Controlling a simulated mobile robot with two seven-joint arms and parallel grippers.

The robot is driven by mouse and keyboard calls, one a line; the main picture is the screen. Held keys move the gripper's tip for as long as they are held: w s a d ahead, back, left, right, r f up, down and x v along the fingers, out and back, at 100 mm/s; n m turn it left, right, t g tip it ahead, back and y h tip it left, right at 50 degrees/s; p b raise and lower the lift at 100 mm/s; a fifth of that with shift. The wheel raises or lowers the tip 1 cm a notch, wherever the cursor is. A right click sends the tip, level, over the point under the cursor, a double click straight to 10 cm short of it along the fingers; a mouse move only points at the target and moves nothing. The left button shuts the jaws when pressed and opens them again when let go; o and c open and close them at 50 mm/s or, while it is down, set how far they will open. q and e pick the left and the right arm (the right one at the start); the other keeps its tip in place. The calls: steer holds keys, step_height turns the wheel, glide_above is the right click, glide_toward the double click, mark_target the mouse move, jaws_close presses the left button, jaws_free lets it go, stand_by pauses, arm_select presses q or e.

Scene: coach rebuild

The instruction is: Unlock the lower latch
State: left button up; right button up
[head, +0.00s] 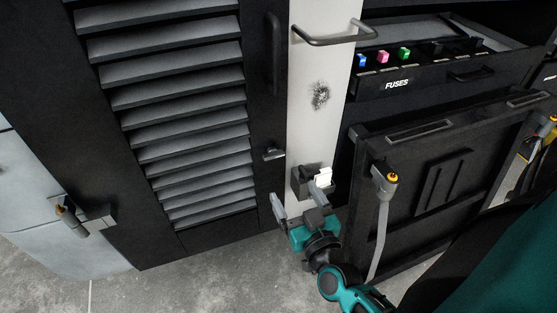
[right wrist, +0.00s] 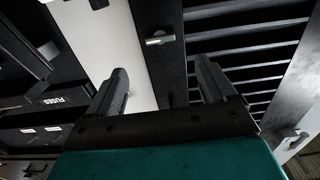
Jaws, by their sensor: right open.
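A small silver latch lever (head: 273,153) sits low on the right edge of the black louvered door (head: 135,235), pointing sideways. It also shows in the right wrist view (right wrist: 158,39), beyond the fingertips. A black block with a white piece (head: 321,178) sits lower, on the white post; I cannot tell whether it is part of a latch. My right gripper (head: 301,197) is open, below the lever and close to the block. In the right wrist view, nothing shows between its fingers (right wrist: 161,70). My left gripper is not in view.
A vertical black handle (head: 273,55) is higher on the door. A grey bar handle (head: 325,40) juts from the white post (head: 315,125). A fuse drawer (head: 400,85) stands open at the right above a black panel (head: 425,185). Grey floor lies below.

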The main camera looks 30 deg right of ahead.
mark_target(275, 158)
steer(key=b+x, duration=0.1)
steer(key=x, duration=1.1)
steer(key=shift+w+r, duration=0.1)
steer(key=shift+w, duration=0.15)
steer(key=shift+c, duration=0.4)
steer(key=c, duration=1)
